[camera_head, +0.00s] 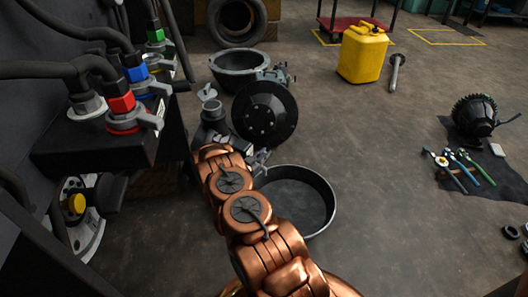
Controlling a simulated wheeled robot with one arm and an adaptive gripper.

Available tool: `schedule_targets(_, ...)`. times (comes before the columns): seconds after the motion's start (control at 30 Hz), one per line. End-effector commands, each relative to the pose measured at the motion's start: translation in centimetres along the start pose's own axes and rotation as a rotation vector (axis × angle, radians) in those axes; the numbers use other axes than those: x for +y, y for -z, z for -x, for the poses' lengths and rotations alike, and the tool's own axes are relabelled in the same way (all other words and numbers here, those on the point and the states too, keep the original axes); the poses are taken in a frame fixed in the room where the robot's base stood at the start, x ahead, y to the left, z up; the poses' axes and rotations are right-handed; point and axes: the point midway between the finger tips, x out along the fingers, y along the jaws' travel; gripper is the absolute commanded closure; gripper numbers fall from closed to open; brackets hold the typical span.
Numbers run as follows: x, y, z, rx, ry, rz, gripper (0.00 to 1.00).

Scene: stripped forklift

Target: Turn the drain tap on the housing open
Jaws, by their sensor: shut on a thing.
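The housing (265,112) is a dark casting with a round bolted flange, standing on the floor left of centre. My arm reaches up from the bottom of the view to the housing's lower side. My gripper (259,158) is small and partly hidden behind my own arm, just below the flange. It is shut on a small part low on the housing, which I take for the drain tap. The tap's handle and its angle cannot be made out. A round black pan (318,228) lies on the floor below and right of my gripper.
Hoses with red (122,103), blue (136,73) and green (156,35) fittings and grey levers stand at the left. A grey basin (240,62) and tyre lie behind the housing. A yellow canister (362,52) and tools (463,165) are at right. Floor between is clear.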

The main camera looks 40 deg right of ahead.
Motion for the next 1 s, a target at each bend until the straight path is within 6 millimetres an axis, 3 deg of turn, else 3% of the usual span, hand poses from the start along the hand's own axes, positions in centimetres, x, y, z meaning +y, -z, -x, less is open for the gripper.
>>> schedule_targets(0.33,0.08,0.1,-0.04,0.004,-0.004,0.001,1.0)
schedule_targets(0.37,0.09,0.11,-0.05,0.004,-0.005,0.001,0.81)
schedule_targets(0.6,0.22,0.15,-0.16,0.004,-0.008,0.001,0.56)
schedule_targets(1.0,0.08,0.16,0.39,0.004,-0.005,0.001,0.56)
